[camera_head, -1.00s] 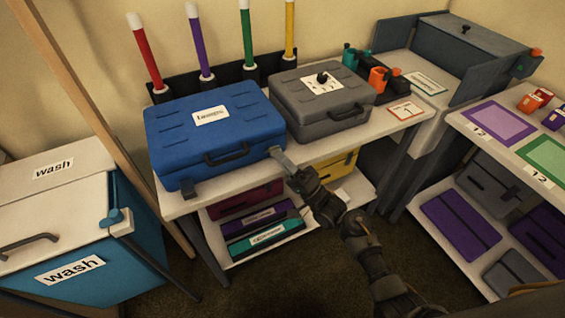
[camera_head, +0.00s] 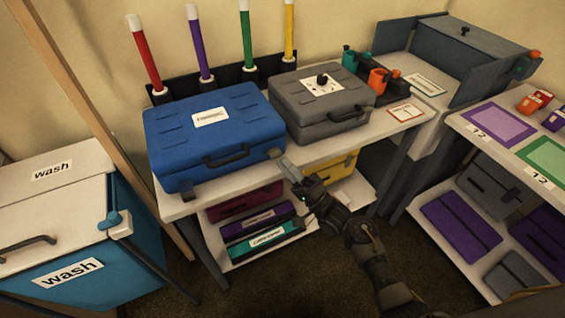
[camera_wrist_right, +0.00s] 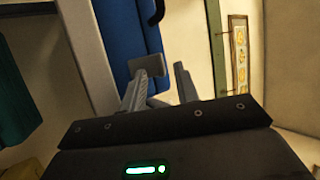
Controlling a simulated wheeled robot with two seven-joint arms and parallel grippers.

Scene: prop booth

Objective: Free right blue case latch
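The blue case (camera_head: 215,130) lies closed on the white table, its dark handle (camera_head: 225,157) facing front. Its left latch (camera_head: 187,187) hangs at the front left. The right latch (camera_head: 275,153) is a small dark piece at the front right corner, beside my right gripper (camera_head: 287,166). In the right wrist view, the blue case (camera_wrist_right: 122,30) is ahead of the fingers. There my right gripper (camera_wrist_right: 160,82) has its fingers apart, and a grey latch-like plate (camera_wrist_right: 148,65) is close to the left fingertip. Contact is unclear. My left gripper is not in view.
A grey case (camera_head: 320,105) stands right of the blue case, with several coloured tubes behind. The lower shelf (camera_head: 345,190) holds smaller cases. A wash bin (camera_head: 60,220) is at left and a shelf unit (camera_head: 455,230) at right. Floor in front is open.

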